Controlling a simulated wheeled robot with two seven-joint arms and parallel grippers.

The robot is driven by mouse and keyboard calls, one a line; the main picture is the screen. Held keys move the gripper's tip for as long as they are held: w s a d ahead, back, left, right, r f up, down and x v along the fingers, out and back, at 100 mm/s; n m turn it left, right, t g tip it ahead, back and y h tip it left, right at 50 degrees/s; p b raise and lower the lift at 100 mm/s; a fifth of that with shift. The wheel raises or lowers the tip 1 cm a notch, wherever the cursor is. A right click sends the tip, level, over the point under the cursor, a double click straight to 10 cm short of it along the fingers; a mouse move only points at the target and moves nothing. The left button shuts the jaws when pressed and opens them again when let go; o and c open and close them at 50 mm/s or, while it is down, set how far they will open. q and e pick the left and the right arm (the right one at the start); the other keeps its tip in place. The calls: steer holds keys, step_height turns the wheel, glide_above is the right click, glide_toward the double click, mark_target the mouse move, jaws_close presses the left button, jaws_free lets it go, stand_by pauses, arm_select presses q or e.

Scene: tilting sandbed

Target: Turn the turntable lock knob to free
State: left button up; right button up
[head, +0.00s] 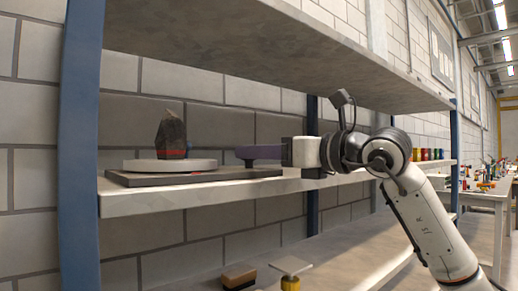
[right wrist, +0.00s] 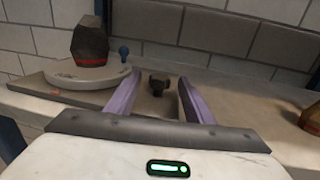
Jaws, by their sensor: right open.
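The turntable is a pale round disc (head: 142,165) on a flat dark base (head: 125,180) on the shelf; the disc also shows in the right wrist view (right wrist: 85,77). My right gripper (head: 240,152) is open, with purple fingers pointing toward the turntable. In the right wrist view the knob appears between the fingertips, a little ahead; contact cannot be told. The head view does not show the knob clearly. My left gripper is out of view.
A dark rock with a red band (head: 171,136) stands on the disc. A small blue ball-topped peg (right wrist: 124,51) is by the disc's edge. An upper shelf board (head: 250,50) hangs above my right arm, and a blue post (head: 80,150) stands left. A brown object (right wrist: 312,118) lies at right.

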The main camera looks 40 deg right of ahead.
steer(key=shift+w, duration=0.35)
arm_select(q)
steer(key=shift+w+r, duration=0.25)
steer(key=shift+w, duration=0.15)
arm_select(e)
steer(key=c, duration=1)
steer(key=shift+w+d+f+n+g+y, duration=0.15)
steer(key=shift+n+g+y, duration=0.15)
steer(key=shift+n+y, duration=0.45)
steer(key=shift+c, duration=0.2)
steer(key=y+p, duration=0.1)
steer(key=n+g+y, duration=0.1)
steer(key=n+g+y+p, duration=0.1)
steer(key=y, duration=0.1)
steer(key=shift+w+d+p, duration=0.1)
steer(key=shift+d+p, duration=0.15)
steer(key=shift+p, duration=0.05)
steer(key=shift+n+y, duration=0.55)
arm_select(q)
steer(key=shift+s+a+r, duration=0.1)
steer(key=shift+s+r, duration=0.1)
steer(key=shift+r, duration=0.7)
